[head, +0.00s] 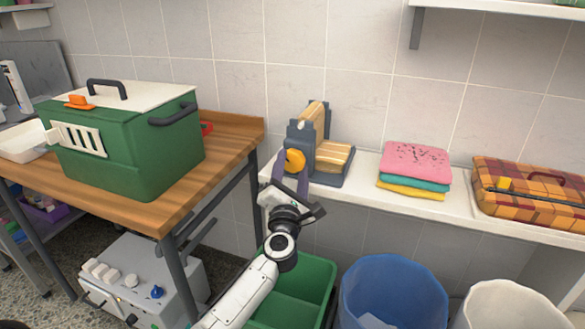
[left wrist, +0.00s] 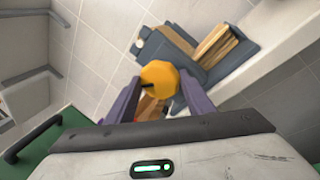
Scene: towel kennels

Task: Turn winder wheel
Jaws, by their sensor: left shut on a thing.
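The winder (head: 301,136), a dark blue-grey stand with tan wooden-looking parts, sits on the white ledge against the tiled wall in the head view. Its orange-yellow wheel (head: 294,160) is on the side facing my left arm. My left gripper (head: 291,176) reaches up to the wheel, its purple fingers on either side and shut on it. In the left wrist view the wheel (left wrist: 159,75) sits between the two fingertips, with the winder (left wrist: 195,60) behind it. The fingers hide part of the wheel's rim. My right gripper is in neither view.
Folded towels (head: 414,163) and a plaid case (head: 530,190) lie further right on the ledge. A green carrier (head: 125,150) stands on the wooden table at left. Below are a green bin (head: 310,285), a blue bin (head: 395,285) and a grey box with knobs (head: 150,275).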

